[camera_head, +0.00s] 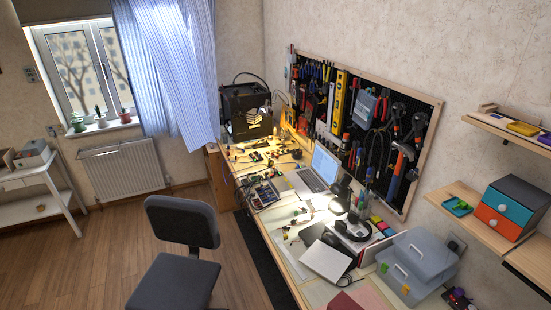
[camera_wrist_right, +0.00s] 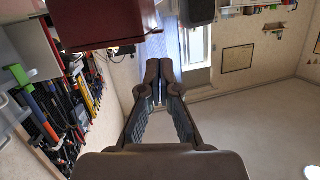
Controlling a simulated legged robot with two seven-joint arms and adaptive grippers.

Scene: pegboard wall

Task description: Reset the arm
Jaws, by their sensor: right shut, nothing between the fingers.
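My right gripper (camera_wrist_right: 159,72) shows in the right wrist view, with its dark fingers brought together at the tips and nothing between them. It is in free space, apart from the furniture. The wrist picture looks upside down, with the ceiling low and the desk side at the top. Neither of my arms shows in the head view. My left gripper is in neither view.
A cluttered desk with a laptop (camera_head: 318,172) and grey toolbox (camera_head: 418,262) runs along the wall. Above it hangs a pegboard of tools (camera_head: 378,108), also left in the wrist view (camera_wrist_right: 55,120). A chair (camera_head: 182,222) stands left; wooden floor (camera_head: 120,240) is clear beyond.

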